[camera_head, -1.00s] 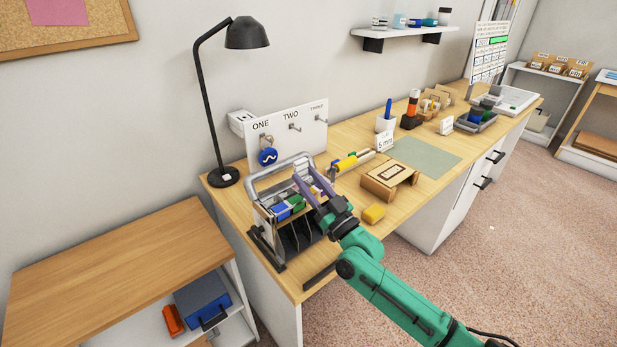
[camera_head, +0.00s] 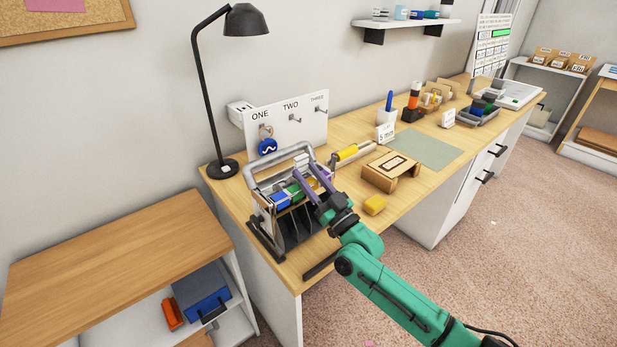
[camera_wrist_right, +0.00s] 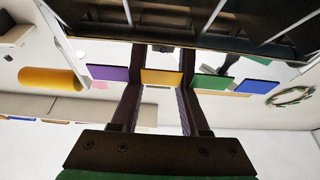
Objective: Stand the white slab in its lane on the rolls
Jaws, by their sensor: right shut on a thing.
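The rack (camera_head: 264,231) with dark lane dividers and a grey handle stands at the near left end of the desk. Blue (camera_head: 281,201) and green (camera_head: 294,190) pieces show along it. In the right wrist view the fingers (camera_wrist_right: 160,90) reach toward the dark dividers at the top, with purple (camera_wrist_right: 108,73) and green (camera_wrist_right: 222,82) pieces on either side. My left gripper is not in view.
A green-grey mat (camera_head: 427,150) lies clear farther along the desk.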

